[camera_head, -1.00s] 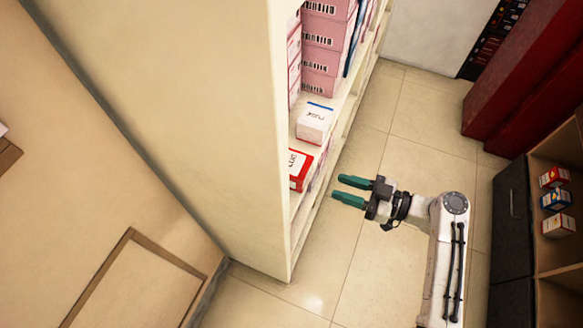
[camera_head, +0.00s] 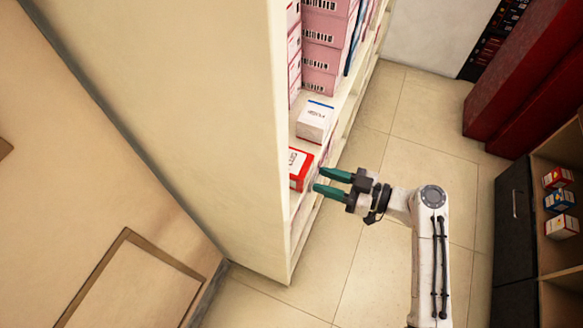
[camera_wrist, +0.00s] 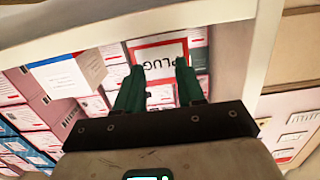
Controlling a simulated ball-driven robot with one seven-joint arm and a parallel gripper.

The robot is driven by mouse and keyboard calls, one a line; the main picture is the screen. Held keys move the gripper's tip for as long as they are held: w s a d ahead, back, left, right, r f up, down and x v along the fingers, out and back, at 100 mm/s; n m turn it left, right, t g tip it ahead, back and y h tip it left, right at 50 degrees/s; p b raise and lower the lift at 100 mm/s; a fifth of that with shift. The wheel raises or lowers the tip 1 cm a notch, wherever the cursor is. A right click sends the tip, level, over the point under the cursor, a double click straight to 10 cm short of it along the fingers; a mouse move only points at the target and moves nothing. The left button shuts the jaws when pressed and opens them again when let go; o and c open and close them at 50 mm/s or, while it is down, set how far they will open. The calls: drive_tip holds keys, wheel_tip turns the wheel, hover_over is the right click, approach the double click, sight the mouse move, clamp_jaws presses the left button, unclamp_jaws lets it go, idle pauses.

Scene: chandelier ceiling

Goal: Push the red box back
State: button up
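The red box (camera_head: 300,168), red-edged with a white top, sits on the shelf near its front edge in the head view. In the wrist view the red box (camera_wrist: 158,58) shows a white face with a red border, just beyond the fingertips. My gripper (camera_head: 326,181) has green fingers that point at the shelf, close to the box front. The fingers are apart with nothing between them, as the wrist view also shows (camera_wrist: 158,72). I cannot tell whether the fingertips touch the box.
Stacked pink boxes (camera_head: 322,55) stand farther along. The shelf's side panel (camera_head: 190,110) rises at left. The tiled floor (camera_head: 375,255) is clear in front.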

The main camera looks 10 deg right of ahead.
sight(309, 168)
drive_tip(key=shift+a, duration=0.1)
drive_tip(key=shift+r+b+x, duration=0.15)
drive_tip(key=shift+b+x, duration=0.4)
drive_tip(key=shift+x, duration=1)
drive_tip(key=shift+r+b+x, duration=0.2)
drive_tip(key=shift+b+x, duration=0.35)
drive_tip(key=shift+x, duration=1)
drive_tip(key=shift+s+d+r+p, duration=0.2)
drive_tip(key=shift+d+r+p, duration=0.15)
drive_tip(key=shift+r, duration=0.4)
drive_tip(key=shift+s+d+r+p, duration=0.15)
drive_tip(key=shift+d+r+p, duration=0.15)
drive_tip(key=shift+r, duration=0.45)
drive_tip(key=f+b+v, duration=0.1)
drive_tip(key=b+v, duration=0.1)
drive_tip(key=v, duration=1.3)
drive_tip(key=shift+f, duration=0.3)
drive_tip(key=shift+s+f, duration=0.1)
